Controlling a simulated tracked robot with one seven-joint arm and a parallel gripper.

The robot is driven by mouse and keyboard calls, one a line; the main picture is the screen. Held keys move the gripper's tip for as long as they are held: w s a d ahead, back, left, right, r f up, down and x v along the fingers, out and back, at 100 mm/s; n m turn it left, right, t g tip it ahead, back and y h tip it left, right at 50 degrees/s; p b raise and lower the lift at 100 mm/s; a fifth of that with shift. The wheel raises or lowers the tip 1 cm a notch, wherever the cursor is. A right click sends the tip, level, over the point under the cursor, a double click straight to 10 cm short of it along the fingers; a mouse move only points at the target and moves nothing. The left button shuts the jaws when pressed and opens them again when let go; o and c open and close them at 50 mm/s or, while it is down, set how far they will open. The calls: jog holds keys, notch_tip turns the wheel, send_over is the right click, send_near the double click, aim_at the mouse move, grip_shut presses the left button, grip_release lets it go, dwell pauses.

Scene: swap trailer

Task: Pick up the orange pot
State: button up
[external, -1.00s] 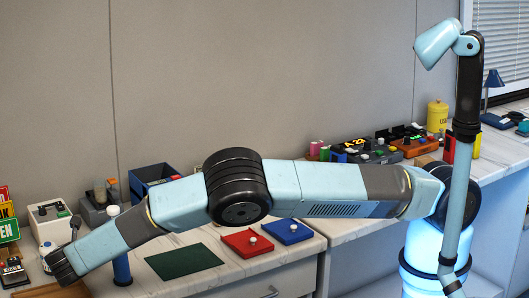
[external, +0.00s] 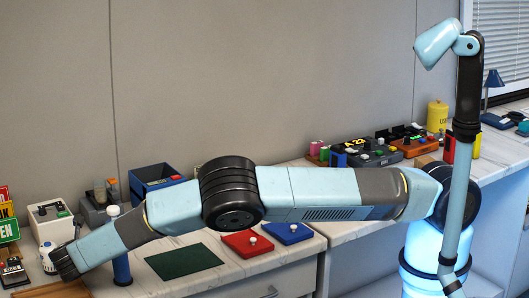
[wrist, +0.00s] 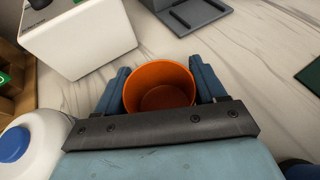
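The orange pot (wrist: 160,88) is in the wrist view, its open top turned towards the camera and its inside empty. My gripper (wrist: 160,75) has one blue finger on each side of the pot, both close to its wall. Whether the fingers press on it or stand slightly apart cannot be told. In the external view my gripper (external: 64,263) is at the lower left, low over the counter. There the pot is not visible. Whether the pot rests on the counter cannot be told.
A white box (wrist: 82,38) and a white bottle with a blue cap (wrist: 35,140) are left of the pot. A grey stand (wrist: 188,12) lies beyond it. A dark green mat (external: 184,262) and red and blue panels lie further right. Marble counter right of the pot is clear.

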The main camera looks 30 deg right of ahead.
jog(key=c, duration=0.3)
jog(key=shift+c, duration=0.2)
